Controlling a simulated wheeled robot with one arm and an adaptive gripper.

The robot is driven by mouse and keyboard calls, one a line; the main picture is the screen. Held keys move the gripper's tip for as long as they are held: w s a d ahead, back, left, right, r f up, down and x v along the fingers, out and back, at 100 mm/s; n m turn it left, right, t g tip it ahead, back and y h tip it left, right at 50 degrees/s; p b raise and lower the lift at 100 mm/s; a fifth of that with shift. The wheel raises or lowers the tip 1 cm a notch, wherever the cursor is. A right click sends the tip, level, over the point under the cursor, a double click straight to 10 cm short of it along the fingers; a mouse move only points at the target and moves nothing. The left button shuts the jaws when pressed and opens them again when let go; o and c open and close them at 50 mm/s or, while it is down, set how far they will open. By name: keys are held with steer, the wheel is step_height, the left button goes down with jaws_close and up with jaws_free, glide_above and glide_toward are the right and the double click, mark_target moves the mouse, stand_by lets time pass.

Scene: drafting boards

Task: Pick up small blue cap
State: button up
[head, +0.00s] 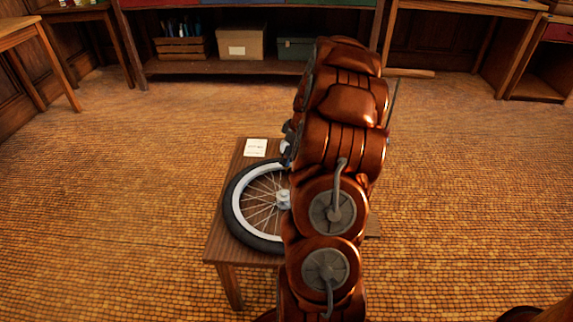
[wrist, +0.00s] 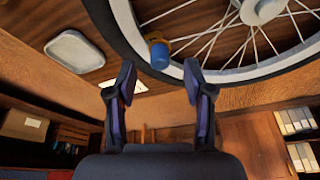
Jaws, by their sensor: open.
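A small blue cap (wrist: 158,57) shows in the wrist view, with an orange-yellow part at its upper end. It appears at the white rim and dark tyre of a spoked wheel (wrist: 230,73); whether it touches them I cannot tell. My gripper (wrist: 160,80) is open and empty, its two dark fingers apart, with the cap in line with the gap beyond the fingertips. In the head view the wheel (head: 233,208) lies flat on a small wooden table (head: 226,253). My arm covers the wheel's right part there, and the cap is not visible.
A white card (head: 256,147) lies on the table behind the wheel. The wrist view also shows a pale grey dish (wrist: 80,52) beside the wheel. A shelf with a wooden crate (head: 181,48) and a cardboard box (head: 240,43) stands at the back. The floor around the table is clear.

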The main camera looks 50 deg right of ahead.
steer(key=shift+x, duration=1.05)
steer(key=shift+c, duration=0.3)
steer(key=c, duration=0.7)
steer(key=shift+r, duration=0.15)
